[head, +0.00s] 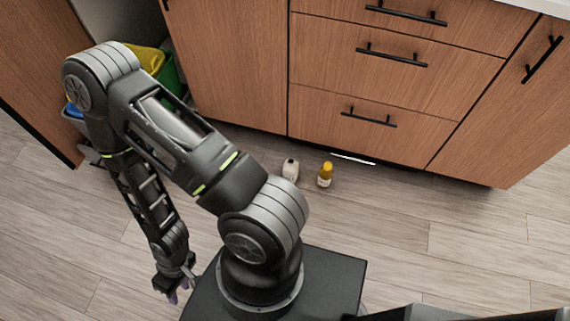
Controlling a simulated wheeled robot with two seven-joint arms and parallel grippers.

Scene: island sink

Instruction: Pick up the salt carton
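No item in the head view can be made out for certain as a salt carton. A small white container with a dark top (290,170) stands on the floor near the cabinet base. Just right of it stands a small yellow bottle with an orange-yellow cap (325,175).
A wooden cabinet with black-handled drawers (365,90) stands at the back. Bins with yellow, green and blue parts (169,75) stand at the upper left, partly hidden by my arm. A thin white strip (353,159) lies by the cabinet base. Wood floor (440,225) is clear at right.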

